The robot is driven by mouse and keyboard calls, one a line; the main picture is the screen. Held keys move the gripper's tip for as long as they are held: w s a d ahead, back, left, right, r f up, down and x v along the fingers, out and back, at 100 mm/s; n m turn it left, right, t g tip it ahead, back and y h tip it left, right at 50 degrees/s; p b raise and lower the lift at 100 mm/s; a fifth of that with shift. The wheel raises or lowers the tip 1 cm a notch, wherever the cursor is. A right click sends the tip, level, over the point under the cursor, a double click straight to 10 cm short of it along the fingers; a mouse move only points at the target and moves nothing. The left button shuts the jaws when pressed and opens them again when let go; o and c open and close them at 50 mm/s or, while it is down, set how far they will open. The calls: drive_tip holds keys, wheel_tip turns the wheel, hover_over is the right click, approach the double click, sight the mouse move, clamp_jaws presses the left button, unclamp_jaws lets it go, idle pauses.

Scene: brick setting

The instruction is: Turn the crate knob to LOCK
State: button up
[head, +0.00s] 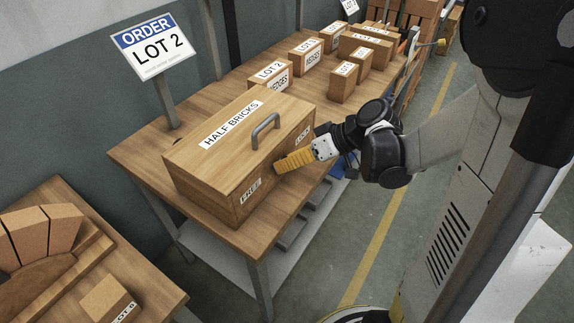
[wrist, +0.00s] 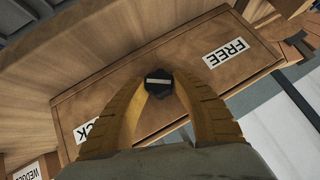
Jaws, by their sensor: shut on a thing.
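The wooden crate (head: 225,165) marked HALF BRICKS stands on the bench with its lid down and a grey handle on top. Its front face has a FREE label (head: 250,191) at the left and a LOCK label (head: 303,131) at the right, partly hidden by my gripper. In the wrist view, a black knob (wrist: 159,84) with a white bar sits between my yellow fingers, which are shut on it. The bar runs about level across that picture. FREE (wrist: 228,52) is up to its right, LOCK (wrist: 88,129) down to its left. My gripper (head: 279,168) hides the knob in the head view.
Several small labelled boxes (head: 305,55) stand behind the crate on the bench (head: 145,150). An ORDER LOT 2 sign (head: 150,48) rises at the bench's left edge. Another table (head: 65,265) with bricks is at lower left.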

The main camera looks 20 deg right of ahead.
drive_tip(key=m+g+y+b, duration=0.1)
drive_tip(key=y, duration=0.1)
drive_tip(key=m+g+y+b, duration=0.1)
drive_tip(key=shift+d+f+y+b, duration=0.1)
drive_tip(key=shift+f+y+b, duration=0.1)
drive_tip(key=shift+y+b, duration=0.2)
drive_tip(key=shift+m+g+y, duration=0.3)
drive_tip(key=shift+m+y, duration=1.1)
drive_tip(key=shift+y, duration=0.2)
drive_tip(key=o, duration=1.2)
drive_tip(key=shift+r, duration=0.1)
